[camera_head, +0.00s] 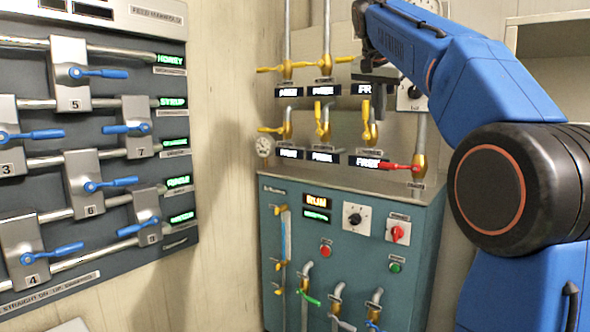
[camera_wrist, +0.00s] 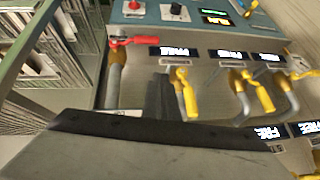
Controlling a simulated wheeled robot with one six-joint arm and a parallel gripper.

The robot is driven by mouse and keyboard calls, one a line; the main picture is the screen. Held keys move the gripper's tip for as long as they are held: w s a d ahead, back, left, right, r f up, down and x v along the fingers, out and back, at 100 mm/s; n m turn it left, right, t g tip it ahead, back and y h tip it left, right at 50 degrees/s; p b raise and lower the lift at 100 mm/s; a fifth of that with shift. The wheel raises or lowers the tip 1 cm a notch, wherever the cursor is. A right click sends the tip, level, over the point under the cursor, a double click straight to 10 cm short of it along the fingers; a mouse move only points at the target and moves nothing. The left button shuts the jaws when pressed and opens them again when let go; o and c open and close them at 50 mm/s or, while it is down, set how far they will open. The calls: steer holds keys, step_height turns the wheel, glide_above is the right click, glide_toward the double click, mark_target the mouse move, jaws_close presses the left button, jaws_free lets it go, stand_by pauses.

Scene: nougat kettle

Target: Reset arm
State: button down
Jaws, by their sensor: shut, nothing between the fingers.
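My blue arm (camera_head: 490,80) reaches in from the right in the head view. My gripper (camera_head: 376,76) is at its far end, in front of the upper rows of valves. It partly hides a display there. In the wrist view my gripper (camera_wrist: 160,98) shows as dark fingers, shut and empty. That view is roughly upside down. A yellow valve handle (camera_wrist: 184,92) is just right of the fingers in that picture. A red valve handle (camera_wrist: 134,41) is to the upper left. I cannot tell whether the gripper touches any pipe.
The teal kettle cabinet (camera_head: 345,275) stands below, with buttons, knobs and small valves on its front. Yellow-handled valves (camera_head: 326,70) line the wall above it. The red-handled valve (camera_head: 398,167) is at their right. A manifold panel (camera_head: 105,20) with blue handles hangs at left.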

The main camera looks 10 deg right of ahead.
steer(key=s+a+f+n+y, duration=0.1)
steer(key=s+a+f+n, duration=0.2)
steer(key=s+f, duration=0.9)
steer(key=s+a+f+n+y, duration=0.2)
steer(key=s+a+f+n, duration=0.2)
steer(key=s+f, duration=0.8)
steer(key=s+a+f+n+y, duration=0.1)
steer(key=s+a+f+n, duration=0.3)
steer(key=f, duration=2)
steer(key=s+a, duration=0.3)
steer(key=s, duration=0.4)
steer(key=shift+s+a+g, duration=0.3)
steer(key=shift+s+a, duration=0.05)
steer(key=shift+s, duration=0.05)
